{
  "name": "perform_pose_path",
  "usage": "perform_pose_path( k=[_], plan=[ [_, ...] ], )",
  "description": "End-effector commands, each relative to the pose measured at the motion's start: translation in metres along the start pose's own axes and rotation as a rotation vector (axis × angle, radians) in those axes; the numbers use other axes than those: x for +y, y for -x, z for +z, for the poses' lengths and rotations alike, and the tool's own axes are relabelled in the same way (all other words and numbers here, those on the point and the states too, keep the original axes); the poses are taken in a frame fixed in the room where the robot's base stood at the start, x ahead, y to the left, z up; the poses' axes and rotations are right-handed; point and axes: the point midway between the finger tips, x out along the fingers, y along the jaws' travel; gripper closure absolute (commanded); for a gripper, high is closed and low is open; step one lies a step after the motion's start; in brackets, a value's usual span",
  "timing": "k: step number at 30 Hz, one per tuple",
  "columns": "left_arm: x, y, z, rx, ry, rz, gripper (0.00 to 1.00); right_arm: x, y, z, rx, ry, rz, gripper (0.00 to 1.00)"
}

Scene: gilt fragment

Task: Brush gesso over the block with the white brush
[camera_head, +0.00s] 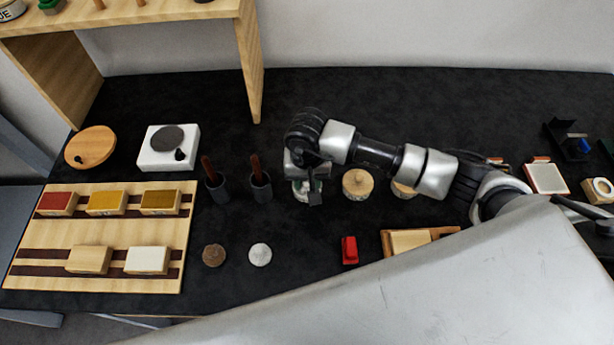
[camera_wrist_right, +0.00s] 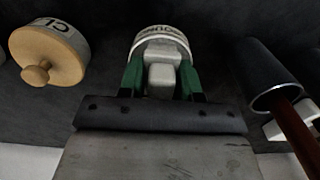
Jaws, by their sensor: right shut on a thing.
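My right gripper (camera_wrist_right: 160,82) is shut, its green-padded fingers on either side of a whitish blocky handle, seemingly the white brush (camera_wrist_right: 161,73). The brush's lower end is hidden. A white pot (camera_wrist_right: 158,34) with partly hidden lettering lies right behind it. In the head view the right gripper (camera_head: 314,190) is over that pot (camera_head: 300,190), largely covering it. Of the blocks on the wooden board, one is white-topped (camera_head: 147,260) and one is plain wood (camera_head: 89,260). A pale block (camera_head: 408,240) also lies in a wooden holder. My left gripper is not in view.
A wooden-lidded jar (camera_head: 357,184) stands close right of the gripper. Two dark cups (camera_head: 261,188) with brown handles stand to its left. Red, yellow and ochre blocks (camera_head: 106,202) line the board's back row. A red object (camera_head: 349,251) lies in front.

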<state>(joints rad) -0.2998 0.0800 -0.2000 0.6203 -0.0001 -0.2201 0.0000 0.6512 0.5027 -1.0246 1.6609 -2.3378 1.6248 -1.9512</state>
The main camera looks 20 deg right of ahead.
Motion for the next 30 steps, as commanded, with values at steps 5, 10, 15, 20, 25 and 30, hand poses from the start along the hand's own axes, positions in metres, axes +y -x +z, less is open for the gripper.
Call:
perform_pose_path(
  k=[5, 10, 15, 20, 25, 30],
  plan=[
    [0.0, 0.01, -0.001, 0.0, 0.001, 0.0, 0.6, 0.0, 0.019, -0.002, 0.005, 0.0, -0.002, 0.85],
    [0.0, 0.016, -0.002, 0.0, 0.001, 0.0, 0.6, 0.0, 0.033, -0.002, 0.006, 0.0, -0.002, 0.85],
    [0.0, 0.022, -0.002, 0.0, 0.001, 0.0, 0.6, 0.0, 0.046, -0.001, 0.005, -0.001, -0.002, 0.85],
    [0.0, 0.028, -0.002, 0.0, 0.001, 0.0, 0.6, 0.0, 0.06, -0.002, 0.007, 0.0, -0.003, 0.85],
    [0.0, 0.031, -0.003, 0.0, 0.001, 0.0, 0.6, 0.0, 0.068, -0.001, 0.005, -0.001, -0.003, 0.85],
    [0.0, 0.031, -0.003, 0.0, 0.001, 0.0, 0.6, 0.0, 0.068, -0.001, 0.004, -0.001, -0.003, 0.85]
  ],
)
